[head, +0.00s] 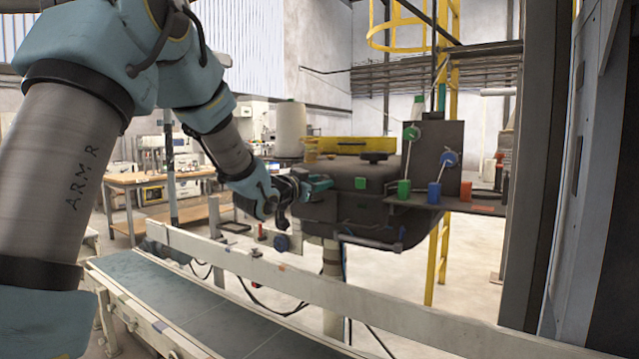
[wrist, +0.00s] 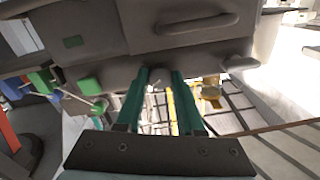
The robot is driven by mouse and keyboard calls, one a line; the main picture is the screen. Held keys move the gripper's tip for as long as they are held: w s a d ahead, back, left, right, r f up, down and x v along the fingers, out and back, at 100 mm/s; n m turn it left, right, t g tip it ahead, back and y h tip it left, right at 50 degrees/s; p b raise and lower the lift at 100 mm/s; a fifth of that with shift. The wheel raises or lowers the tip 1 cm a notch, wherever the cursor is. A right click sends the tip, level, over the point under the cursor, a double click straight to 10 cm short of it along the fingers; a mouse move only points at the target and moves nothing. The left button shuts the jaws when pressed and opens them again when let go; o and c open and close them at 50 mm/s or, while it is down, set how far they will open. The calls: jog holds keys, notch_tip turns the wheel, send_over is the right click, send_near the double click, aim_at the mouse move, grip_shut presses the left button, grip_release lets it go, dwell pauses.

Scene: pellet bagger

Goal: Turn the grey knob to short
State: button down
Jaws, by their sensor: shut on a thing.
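The dark grey bagger body (head: 345,208) stands in the middle of the head view. My gripper (head: 322,184) reaches its left side from the left, with teal fingers against the casing. In the wrist view my gripper (wrist: 159,76) has its two fingers a little apart at the casing's edge, shut on a small grey part that I take to be the grey knob (wrist: 157,75). The fingers hide most of it. Its pointer and any "short" mark cannot be made out.
A green block (head: 403,189), a blue block (head: 434,193) and levers with a green ball (head: 411,132) and a blue ball (head: 449,158) stand on the machine's right shelf. A conveyor (head: 190,305) with a pale rail (head: 290,283) runs below my arm.

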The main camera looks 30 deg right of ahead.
jog(key=shift+n, duration=0.4)
jog(key=n+p, duration=0.1)
jog(key=n, duration=0.4)
jog(key=shift+a+n, duration=0.1)
jog(key=shift+n, duration=0.2)
jog(key=n+p, duration=0.2)
jog(key=n, duration=0.3)
jog(key=shift+n, duration=0.3)
jog(key=c, duration=0.5)
grip_release()
jog(key=b+v, duration=0.2)
jog(key=v, duration=0.8)
jog(key=shift+s+a+r+b, duration=0.1)
jog(key=shift+s+a+b, duration=0.05)
jog(key=shift+a+b, duration=0.15)
